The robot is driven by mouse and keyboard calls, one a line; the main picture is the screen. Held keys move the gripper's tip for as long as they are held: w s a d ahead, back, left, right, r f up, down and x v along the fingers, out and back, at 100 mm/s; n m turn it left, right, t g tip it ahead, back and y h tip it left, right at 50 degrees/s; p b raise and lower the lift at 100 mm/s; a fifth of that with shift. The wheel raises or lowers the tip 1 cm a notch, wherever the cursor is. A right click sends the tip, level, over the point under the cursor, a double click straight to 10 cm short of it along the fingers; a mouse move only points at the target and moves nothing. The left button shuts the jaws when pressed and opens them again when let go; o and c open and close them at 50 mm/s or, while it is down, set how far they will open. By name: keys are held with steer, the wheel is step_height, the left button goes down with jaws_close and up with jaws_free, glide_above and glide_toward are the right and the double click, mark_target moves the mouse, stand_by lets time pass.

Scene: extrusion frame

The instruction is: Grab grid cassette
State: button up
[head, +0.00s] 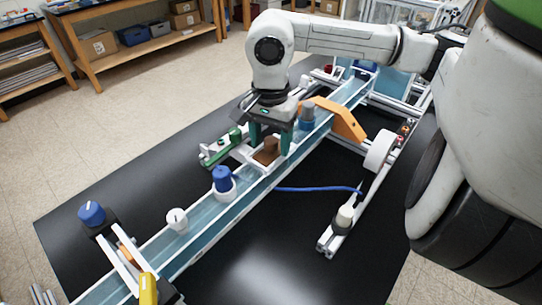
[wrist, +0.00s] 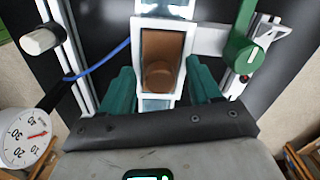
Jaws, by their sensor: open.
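A brown block with a round knob on top (head: 267,152), which I take to be the grid cassette, sits in the light-blue channel of the long rail. In the wrist view the brown block (wrist: 162,52) lies in a pale frame, with its knob toward my gripper. My gripper (head: 271,144) is over the rail and points down at the block. Its two teal fingers are apart, one on each side of the block, in the wrist view (wrist: 161,88) too. I cannot tell whether they touch it.
A blue-capped fitting (head: 222,180) and a white knob (head: 177,219) stand along the rail in front. A green valve handle (head: 236,135) is left of my gripper, an orange bracket (head: 338,119) right. A blue hose (head: 315,188) crosses to the right. Black table (head: 270,270) lies bare in front.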

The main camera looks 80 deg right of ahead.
steer(key=shift+f, duration=0.15)
jaws_close()
stand_by(0.5)
